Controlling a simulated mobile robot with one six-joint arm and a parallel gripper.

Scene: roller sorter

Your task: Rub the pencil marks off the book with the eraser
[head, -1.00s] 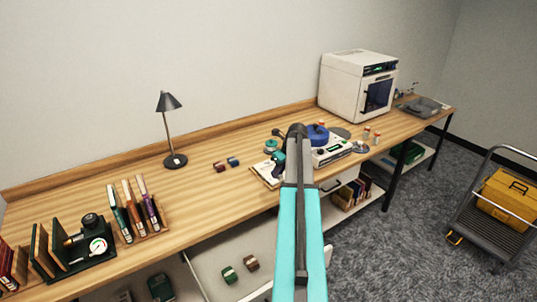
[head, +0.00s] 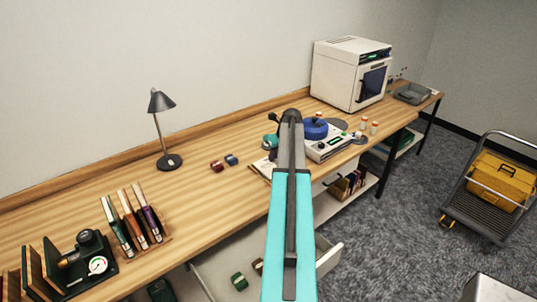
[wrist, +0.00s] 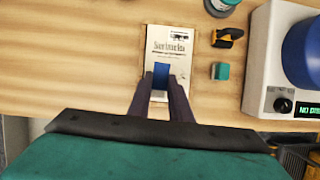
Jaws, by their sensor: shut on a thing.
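The book (wrist: 190,62) lies on the wooden bench top, with a pale cover, printed title and dark marks near its upper right. In the head view the book (head: 262,168) is mostly hidden behind my arm. My gripper (wrist: 161,84) is shut on a blue block with a white end, which looks like the eraser (wrist: 161,74). The eraser is over the lower middle of the cover; I cannot tell whether it touches. Small dark marks show on the cover (wrist: 180,38), but they are too small to tell from print.
A teal cube (wrist: 220,71) and a black-and-orange item (wrist: 228,38) lie right of the book. Farther right is a white device with a blue top (wrist: 262,60). A lamp (head: 165,130) and two small blocks (head: 224,163) stand left of my arm. The bench between them is clear.

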